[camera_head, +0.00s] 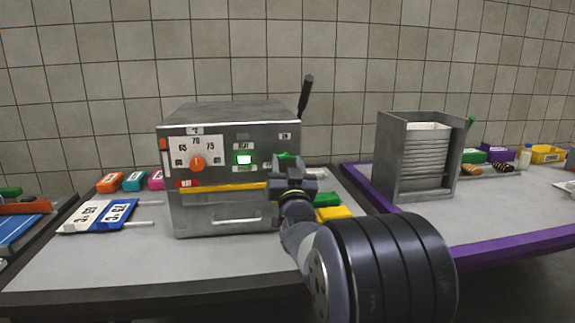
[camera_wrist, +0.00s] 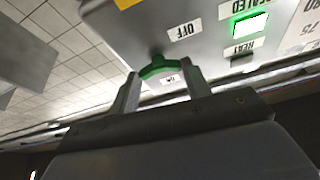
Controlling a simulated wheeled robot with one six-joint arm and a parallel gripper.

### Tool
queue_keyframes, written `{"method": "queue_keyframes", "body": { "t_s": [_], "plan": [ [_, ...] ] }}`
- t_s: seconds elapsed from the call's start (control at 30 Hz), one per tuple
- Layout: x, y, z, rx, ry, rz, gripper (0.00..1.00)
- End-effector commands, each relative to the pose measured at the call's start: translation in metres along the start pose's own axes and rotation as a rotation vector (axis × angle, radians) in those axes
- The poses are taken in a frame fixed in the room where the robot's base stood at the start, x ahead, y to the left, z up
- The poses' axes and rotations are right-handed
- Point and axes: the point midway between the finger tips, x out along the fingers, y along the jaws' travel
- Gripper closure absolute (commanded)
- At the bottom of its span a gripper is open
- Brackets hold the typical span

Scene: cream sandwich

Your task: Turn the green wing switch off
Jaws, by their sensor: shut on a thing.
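The green wing switch (camera_head: 286,156) is on the right part of the grey machine's front panel (camera_head: 225,212), mostly hidden behind my gripper (camera_head: 290,168) in the head view. In the wrist view the switch (camera_wrist: 158,67) shows as a short green bar lying across between the two fingertips of my gripper (camera_wrist: 162,78). The fingers are shut on it, one at each end. An "OFF" label (camera_wrist: 184,31) and an "ON" label (camera_wrist: 172,78) sit on opposite sides of the switch. The wrist picture looks upside down. A lit green-white indicator (camera_head: 244,159) is beside the switch, under a label.
The machine has an orange dial (camera_head: 197,163), a lower front handle (camera_head: 236,220) and a black lever (camera_head: 306,96) at its right. A grey rack with stacked sheets (camera_head: 426,155) stands on the purple-edged table. Colored blocks and white and blue cards (camera_head: 115,213) lie around.

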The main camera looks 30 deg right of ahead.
Motion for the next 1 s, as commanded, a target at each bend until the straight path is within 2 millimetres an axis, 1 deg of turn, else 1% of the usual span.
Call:
{"method": "queue_keyframes", "body": {
  "t_s": [0.17, 0.37, 0.63, 0.67, 0.9, 1.0],
  "plan": [
    [-0.0013, 0.0011, 0.0029, -0.037, 0.001, -0.016, 0.77],
    [-0.0005, 0.0016, 0.0015, -0.107, 0.001, -0.044, 0.77],
    [0.0002, 0.0012, 0.0003, -0.113, -0.001, -0.046, 0.77],
    [0.0002, 0.0012, 0.0003, -0.113, -0.001, -0.046, 0.54],
    [0.0002, 0.0012, 0.0002, -0.112, 0.0, -0.046, 0.34],
    [0.0002, 0.0012, 0.0002, -0.112, 0.0, -0.046, 0.33]
  ]
}}
